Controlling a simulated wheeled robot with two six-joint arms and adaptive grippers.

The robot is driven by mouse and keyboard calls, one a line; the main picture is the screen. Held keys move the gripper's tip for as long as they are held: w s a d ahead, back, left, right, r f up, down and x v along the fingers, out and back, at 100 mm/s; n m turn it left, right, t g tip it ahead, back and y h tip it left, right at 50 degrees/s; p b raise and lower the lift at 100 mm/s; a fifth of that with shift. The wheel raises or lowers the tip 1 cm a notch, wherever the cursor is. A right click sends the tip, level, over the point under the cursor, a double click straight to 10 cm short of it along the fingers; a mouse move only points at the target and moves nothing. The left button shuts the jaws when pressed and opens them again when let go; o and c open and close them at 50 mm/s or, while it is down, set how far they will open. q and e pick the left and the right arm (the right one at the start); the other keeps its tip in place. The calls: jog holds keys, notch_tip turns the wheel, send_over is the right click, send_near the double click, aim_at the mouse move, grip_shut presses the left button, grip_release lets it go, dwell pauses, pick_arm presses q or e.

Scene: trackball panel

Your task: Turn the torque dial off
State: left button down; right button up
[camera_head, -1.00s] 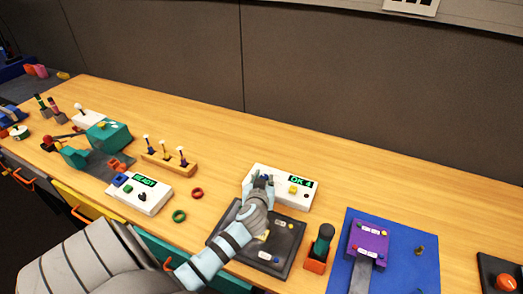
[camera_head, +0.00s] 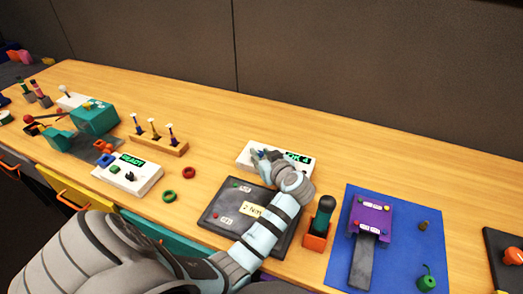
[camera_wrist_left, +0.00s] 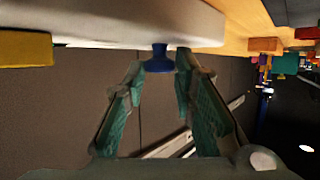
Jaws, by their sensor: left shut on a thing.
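A white box (camera_head: 243,156) with a green lit display (camera_head: 298,157) stands at the middle of the table. My left gripper (camera_head: 262,157) is at its front left part in the head view and covers much of its front. In the left wrist view, a blue knob (camera_wrist_left: 159,58) sticks out from the white box (camera_wrist_left: 140,22), and my left gripper (camera_wrist_left: 160,68) is shut on it, a fingertip on each side. The knob's markings and pointer do not show. My right gripper is not in view.
A dark tray (camera_head: 212,214) with a yellow label reading 2 Nm lies under my left forearm. A green-handled tool in an orange holder (camera_head: 316,240) and a blue mat (camera_head: 400,260) are to its right. A yellow block (camera_wrist_left: 25,48) projects beside the knob.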

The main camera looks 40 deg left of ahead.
pick_arm(q)
jog(key=c, duration=1.4)
grip_release()
notch_tip(320, 180, up, 10)
